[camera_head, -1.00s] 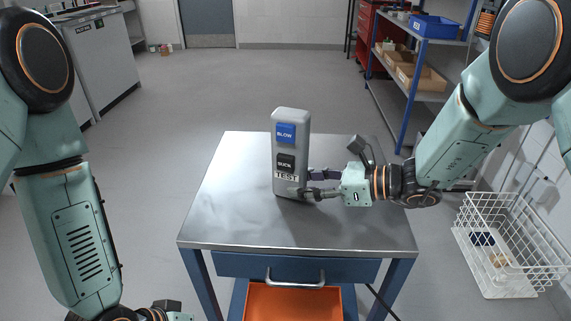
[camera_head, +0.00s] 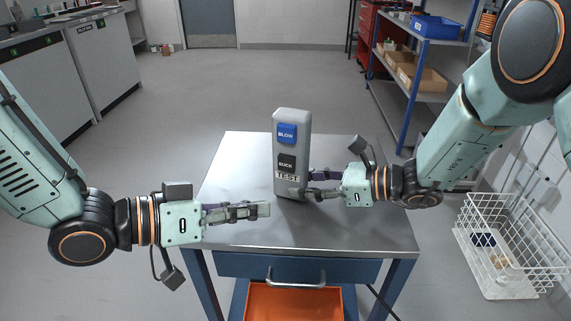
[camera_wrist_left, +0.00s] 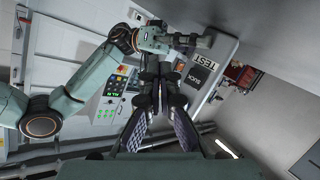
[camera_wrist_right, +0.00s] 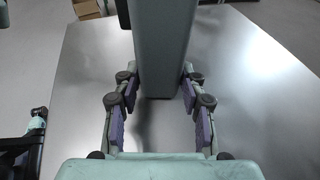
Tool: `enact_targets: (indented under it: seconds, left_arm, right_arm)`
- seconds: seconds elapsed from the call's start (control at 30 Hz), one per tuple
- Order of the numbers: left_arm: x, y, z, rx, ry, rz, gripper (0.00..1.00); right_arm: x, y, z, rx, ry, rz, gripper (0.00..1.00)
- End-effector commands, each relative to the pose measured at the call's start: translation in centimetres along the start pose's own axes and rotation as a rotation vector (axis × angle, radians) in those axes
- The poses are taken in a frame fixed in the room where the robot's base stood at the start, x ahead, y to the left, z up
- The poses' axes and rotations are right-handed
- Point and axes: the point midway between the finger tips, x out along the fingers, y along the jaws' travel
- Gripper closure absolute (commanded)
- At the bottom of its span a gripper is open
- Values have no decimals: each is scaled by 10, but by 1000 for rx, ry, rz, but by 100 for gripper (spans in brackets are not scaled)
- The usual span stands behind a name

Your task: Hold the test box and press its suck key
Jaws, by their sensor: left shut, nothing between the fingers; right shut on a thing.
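The grey test box (camera_head: 291,190) stands upright on the metal table, with a blue BLOW key (camera_head: 287,133) above a black SUCK key (camera_head: 287,162) and a TEST label below. My right gripper (camera_head: 312,184) is shut on the box's lower part from the right; the right wrist view shows its fingers on both sides of the box (camera_wrist_right: 160,50). My left gripper (camera_head: 266,209) is shut and empty, in front of the box, lower than the SUCK key and apart from it. In the left wrist view the box (camera_wrist_left: 205,70) and its SUCK key (camera_wrist_left: 195,76) lie beyond the closed fingers (camera_wrist_left: 163,75).
The metal table (camera_head: 330,235) is otherwise clear, with a blue drawer (camera_head: 340,268) and an orange bin (camera_head: 290,303) below. A white wire basket (camera_head: 510,245) stands right, and a blue shelf rack (camera_head: 420,85) stands behind it.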

Motion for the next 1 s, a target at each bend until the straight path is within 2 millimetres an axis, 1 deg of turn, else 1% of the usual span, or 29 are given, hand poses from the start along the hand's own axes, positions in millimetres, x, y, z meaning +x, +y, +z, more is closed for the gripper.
enact_targets:
  seconds: [0.2,0.33,0.8,1.0]
  left_arm:
    - [1,-1,0,-2,-2,-1,100]
    - [5,-5,-3,0,-4,-3,100]
    - [46,-34,-31,1,-5,-2,100]
    - [57,-43,-40,-3,-3,-2,100]
  right_arm:
    - [0,0,-1,1,1,0,99]
    - [0,0,0,1,1,0,99]
    - [0,0,0,1,1,0,99]
    - [0,0,0,1,1,0,99]
